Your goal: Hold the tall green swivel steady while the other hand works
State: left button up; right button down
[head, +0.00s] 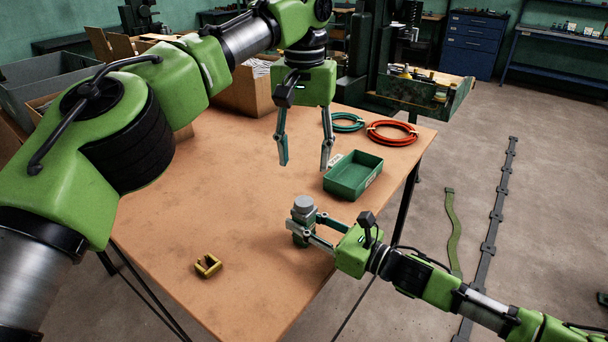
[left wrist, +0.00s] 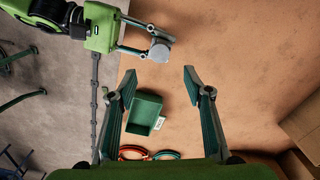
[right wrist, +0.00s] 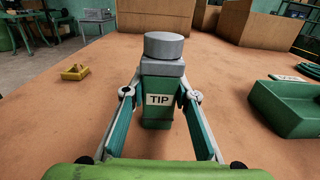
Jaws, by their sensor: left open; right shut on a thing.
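The tall green swivel (head: 303,208) has a green body, a grey collar and a round grey cap. It appears upright on the table near the right edge. In the right wrist view, the swivel (right wrist: 164,48) carries a white "TIP" label facing me. My right gripper (head: 309,229) is shut around its body, one finger on each side, below the cap. My left gripper (head: 305,164) is open and empty, pointing down above the table, farther back than the swivel. The left wrist view shows the swivel's cap (left wrist: 159,52) beyond the open left fingers.
A green tray (head: 338,187) with a white label stands behind the swivel. An orange coil (head: 391,133) and a green coil (head: 347,122) lie at the back right. A yellow bracket (head: 208,266) lies at the front left. Cardboard boxes (head: 245,93) stand behind. The table's middle is clear.

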pick_arm(q)
jog(key=shift+r, duration=0.8)
pick_arm(e)
jog(key=c, duration=1.6)
grip_release()
jog(key=shift+o, duration=0.2)
jog(key=v, duration=1.2)
